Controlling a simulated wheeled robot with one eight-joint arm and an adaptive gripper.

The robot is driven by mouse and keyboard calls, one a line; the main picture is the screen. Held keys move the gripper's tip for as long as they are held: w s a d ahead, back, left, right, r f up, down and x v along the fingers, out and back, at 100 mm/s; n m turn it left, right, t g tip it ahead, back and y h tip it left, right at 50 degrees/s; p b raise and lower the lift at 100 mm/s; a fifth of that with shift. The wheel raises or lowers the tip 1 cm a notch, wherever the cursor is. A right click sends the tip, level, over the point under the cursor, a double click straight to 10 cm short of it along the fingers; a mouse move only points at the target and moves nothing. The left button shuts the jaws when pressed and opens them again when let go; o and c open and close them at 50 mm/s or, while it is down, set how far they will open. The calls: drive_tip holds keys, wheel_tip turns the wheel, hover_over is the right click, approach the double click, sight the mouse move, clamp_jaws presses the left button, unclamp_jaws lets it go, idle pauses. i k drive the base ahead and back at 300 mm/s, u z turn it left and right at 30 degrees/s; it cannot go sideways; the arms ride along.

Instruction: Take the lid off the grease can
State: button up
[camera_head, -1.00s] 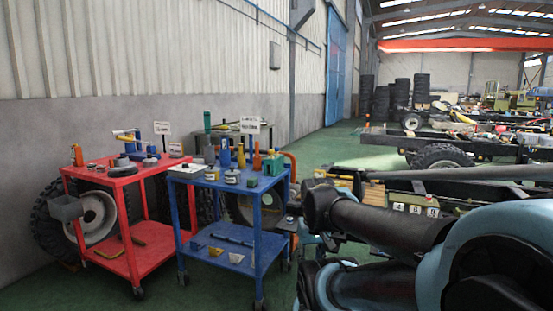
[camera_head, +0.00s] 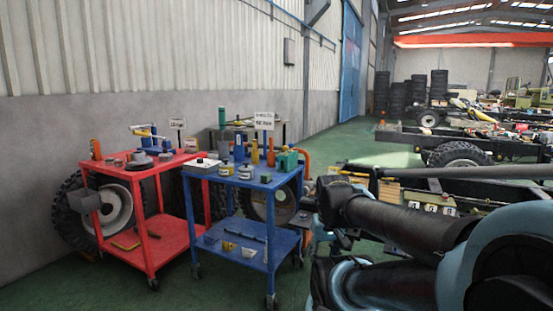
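Two small light-banded cans with dark tops stand side by side on the top shelf of the blue cart (camera_head: 267,184), a left can (camera_head: 226,169) and a right can (camera_head: 246,172). They are too small to tell which is the grease can, or to make out a lid. My arm fills the lower right of the view, to the right of the cart and apart from the cans. I cannot make out my gripper's fingers.
Bottles, a green box (camera_head: 287,160), a white tray (camera_head: 202,164) and a sign (camera_head: 264,122) share the blue cart's top. A red cart (camera_head: 152,247) stands left, with wheels behind. Truck chassis (camera_head: 459,155) fill the right. Green floor is open in front.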

sight(226, 164)
drive_tip(key=u, duration=0.15)
drive_tip(key=i, duration=1.3)
drive_tip(key=u, duration=0.65)
